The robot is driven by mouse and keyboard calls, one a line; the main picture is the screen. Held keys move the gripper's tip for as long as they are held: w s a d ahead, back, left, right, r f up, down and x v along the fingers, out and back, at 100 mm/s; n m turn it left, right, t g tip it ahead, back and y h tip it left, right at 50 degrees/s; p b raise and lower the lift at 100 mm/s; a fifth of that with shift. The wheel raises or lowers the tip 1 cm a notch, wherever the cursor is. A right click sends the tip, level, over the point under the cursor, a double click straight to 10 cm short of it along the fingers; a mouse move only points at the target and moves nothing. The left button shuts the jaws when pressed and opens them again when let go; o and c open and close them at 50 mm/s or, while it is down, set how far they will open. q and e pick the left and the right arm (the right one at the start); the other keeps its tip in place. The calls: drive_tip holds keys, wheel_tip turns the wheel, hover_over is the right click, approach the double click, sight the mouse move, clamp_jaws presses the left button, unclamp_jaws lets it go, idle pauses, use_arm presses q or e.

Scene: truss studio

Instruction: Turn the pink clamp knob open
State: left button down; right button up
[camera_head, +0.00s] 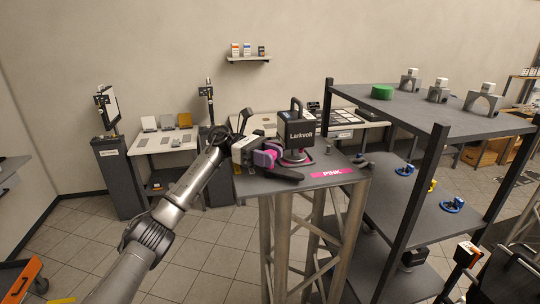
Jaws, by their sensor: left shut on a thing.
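The pink-purple clamp knob (265,158) is on the grey top of a truss stand (345,167), at the left of a black device marked Larkvolt (301,133). A magenta strip reading PINK (333,173) lies on the front of the stand top. My left gripper (264,163) comes in from the left and is shut on the knob. A black bar extends right, in front of the knob. The gripper hides part of the knob and clamp, so the knob's turn angle cannot be told.
A dark shelf rack (430,117) stands close at the right, with a green disc (382,92) and grey arched blocks on top. Workbenches line the back wall.

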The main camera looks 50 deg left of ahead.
use_arm(q)
drive_tip(key=c, duration=0.7)
unclamp_jaws()
drive_tip(key=shift+s+a, duration=0.15)
drive_tip(key=shift+a, duration=0.3)
drive_tip(key=b+v, duration=0.1)
drive_tip(key=v, duration=0.9)
drive_tip(key=shift+s+a+b, duration=0.15)
drive_tip(key=shift+a+b, duration=0.1)
drive_tip(key=shift+b, duration=0.1)
drive_tip(key=shift+v, duration=1.1)
